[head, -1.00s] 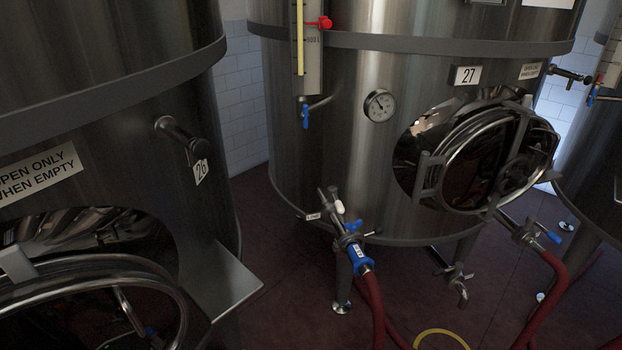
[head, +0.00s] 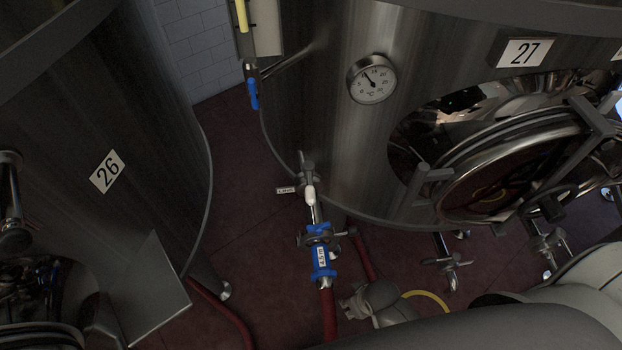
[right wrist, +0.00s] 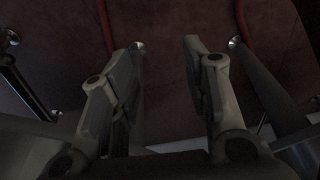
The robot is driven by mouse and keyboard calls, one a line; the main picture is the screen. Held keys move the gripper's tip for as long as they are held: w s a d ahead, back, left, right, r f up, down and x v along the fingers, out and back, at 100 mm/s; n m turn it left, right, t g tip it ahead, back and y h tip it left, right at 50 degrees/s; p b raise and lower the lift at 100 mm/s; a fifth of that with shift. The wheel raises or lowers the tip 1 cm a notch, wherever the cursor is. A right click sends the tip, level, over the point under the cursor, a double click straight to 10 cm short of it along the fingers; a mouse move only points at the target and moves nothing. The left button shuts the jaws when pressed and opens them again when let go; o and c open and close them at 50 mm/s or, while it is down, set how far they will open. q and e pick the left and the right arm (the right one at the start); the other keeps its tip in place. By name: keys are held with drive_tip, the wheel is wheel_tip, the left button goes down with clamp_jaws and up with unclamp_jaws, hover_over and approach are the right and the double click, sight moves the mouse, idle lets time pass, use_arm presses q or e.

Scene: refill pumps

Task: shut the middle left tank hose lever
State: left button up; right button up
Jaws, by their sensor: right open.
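The middle tank (head: 330,130), numbered 27, has a hose outlet low on its left side. A valve with a white-tipped handle (head: 309,194) stands there, then a blue fitting with a small lever (head: 319,229) and a labelled blue hose coupling (head: 323,262). A red hose (head: 328,312) runs down from it. I cannot tell whether the lever is open or shut. My right gripper (head: 357,307) is open and empty, below and right of the coupling, apart from it. In the right wrist view its two fingers (right wrist: 165,48) are spread over the floor. My left gripper is out of view.
Tank 26 (head: 165,215) with its slanted metal plate (head: 145,290) stands on the left. The round hatch (head: 520,175) of tank 27 juts out on the right. Another outlet valve (head: 445,262) hangs below it. Red floor (head: 260,245) shows between the tanks.

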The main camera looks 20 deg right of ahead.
wheel_tip(320, 180, up, 18)
drive_tip(key=w+a+p, duration=0.1)
drive_tip(key=w+p, duration=0.2)
drive_tip(key=w+a+r+n+y, duration=0.2)
drive_tip(key=w+a+r+n, duration=0.1)
drive_tip(key=w+a+n, duration=0.45)
drive_tip(key=w+a+r+n+y, duration=0.2)
drive_tip(key=w+a+r+n, duration=0.15)
drive_tip(key=a+n, duration=0.6)
wheel_tip(320, 180, up, 6)
drive_tip(key=f+n+g+h+p, duration=0.1)
drive_tip(key=n+g+h+p, duration=0.25)
drive_tip(key=n, duration=1.05)
hover_over(310, 189)
drive_tip(key=b, duration=0.1)
use_arm(q)
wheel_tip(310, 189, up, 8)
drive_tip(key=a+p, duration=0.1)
drive_tip(key=p, duration=0.1)
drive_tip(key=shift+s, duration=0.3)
use_arm(e)
drive_tip(key=shift+t+h, duration=0.45)
wheel_tip(310, 189, down, 9)
drive_tip(key=shift+f, duration=0.15)
clamp_jaws()
